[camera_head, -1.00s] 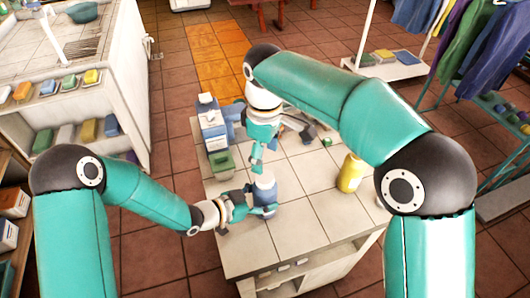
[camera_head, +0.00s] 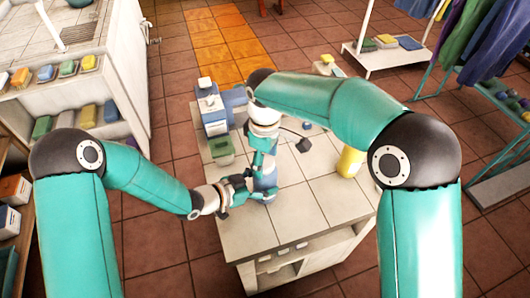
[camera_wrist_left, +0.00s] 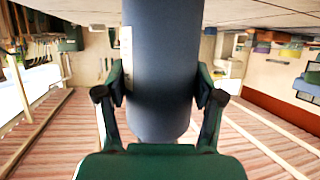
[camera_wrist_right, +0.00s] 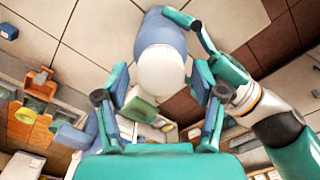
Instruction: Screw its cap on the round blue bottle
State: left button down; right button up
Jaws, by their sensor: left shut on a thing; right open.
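The round blue bottle (camera_head: 268,181) stands near the table's front left part. My left gripper (camera_head: 258,190) is shut on its side; the left wrist view shows the blue body (camera_wrist_left: 160,60) between both fingers. In the right wrist view the bottle (camera_wrist_right: 160,32) has a white rounded top, which looks like its cap (camera_wrist_right: 160,72). I cannot tell how tightly it sits. My right gripper (camera_head: 263,157) is above the bottle and open, its fingers (camera_wrist_right: 160,86) on either side of the white top with gaps. In the head view my right gripper hides the top.
The pale tiled table (camera_head: 305,205) also bears a yellow bottle (camera_head: 350,162) at right, a green box (camera_head: 221,148) and blue-white containers (camera_head: 212,112) at the back left. A dark item (camera_head: 303,145) lies behind. The table's front right is clear.

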jog(key=shift+c, duration=0.4)
jog(key=c, duration=1)
jog(key=shift+c, duration=0.6)
jog(key=o, duration=1.3)
jog(key=shift+o, duration=0.2)
notch_tip(320, 180, up, 12)
jog(key=shift+f, duration=0.1)
